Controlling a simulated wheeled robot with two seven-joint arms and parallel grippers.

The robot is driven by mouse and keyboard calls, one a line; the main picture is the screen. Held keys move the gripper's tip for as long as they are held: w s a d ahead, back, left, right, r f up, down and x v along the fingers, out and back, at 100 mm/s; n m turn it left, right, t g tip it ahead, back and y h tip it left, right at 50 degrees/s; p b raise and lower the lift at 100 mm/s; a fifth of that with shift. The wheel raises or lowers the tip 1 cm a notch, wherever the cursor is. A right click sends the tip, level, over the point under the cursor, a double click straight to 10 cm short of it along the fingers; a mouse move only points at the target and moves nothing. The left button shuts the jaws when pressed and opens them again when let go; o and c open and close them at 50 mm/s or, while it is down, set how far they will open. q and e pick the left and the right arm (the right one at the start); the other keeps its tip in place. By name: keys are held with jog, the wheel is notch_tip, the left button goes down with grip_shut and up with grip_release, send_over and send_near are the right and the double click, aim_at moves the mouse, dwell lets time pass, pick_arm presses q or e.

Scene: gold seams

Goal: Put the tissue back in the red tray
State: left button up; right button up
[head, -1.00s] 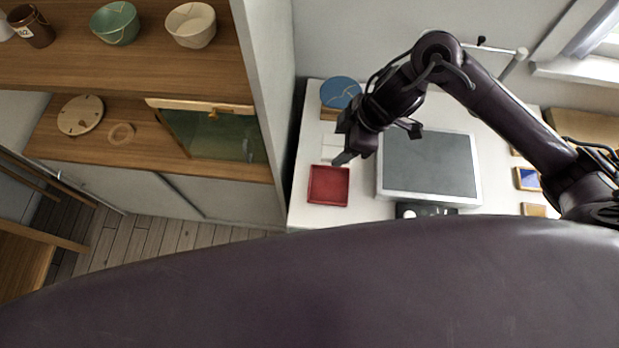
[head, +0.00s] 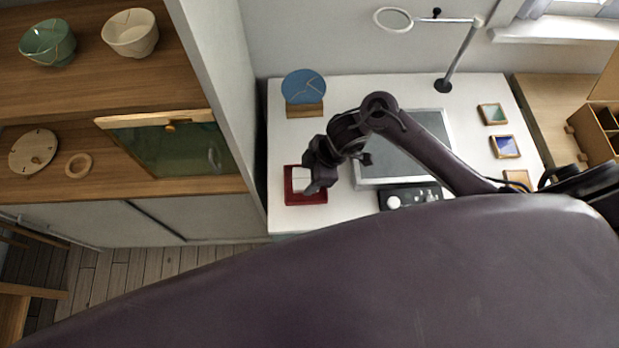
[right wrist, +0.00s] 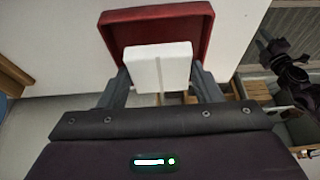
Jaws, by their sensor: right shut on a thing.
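The red tray (head: 292,198) is a shallow square tray at the left front of the white desk. The tissue (head: 301,181) is a white block and overlaps the tray's inside in the head view. My right gripper (head: 314,184) is over the tray and shut on the tissue. In the right wrist view the tissue (right wrist: 160,66) sits between the two fingers, in front of the red tray (right wrist: 150,27). I cannot tell whether the tissue touches the tray floor. A dark jointed part at the right of that view may be my left arm; its jaws are unclear.
A blue disc (head: 303,86) on a wooden stand is behind the tray. A grey-topped panel (head: 400,160) and a black tray with small items (head: 410,199) lie to the right. A tall shelf side (head: 225,90) rises left of the desk.

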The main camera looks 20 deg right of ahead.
aim_at(309, 181)
notch_tip(309, 181, down, 3)
jog(key=shift+r, duration=0.2)
jog(key=shift+f, duration=0.2)
jog(key=o, duration=0.7)
jog(key=shift+r, duration=0.1)
jog(key=shift+c, duration=0.2)
jog(key=shift+r, duration=0.25)
jog(key=v, duration=1.1)
jog(key=shift+r+p, duration=0.35)
jog(key=shift+r, duration=0.05)
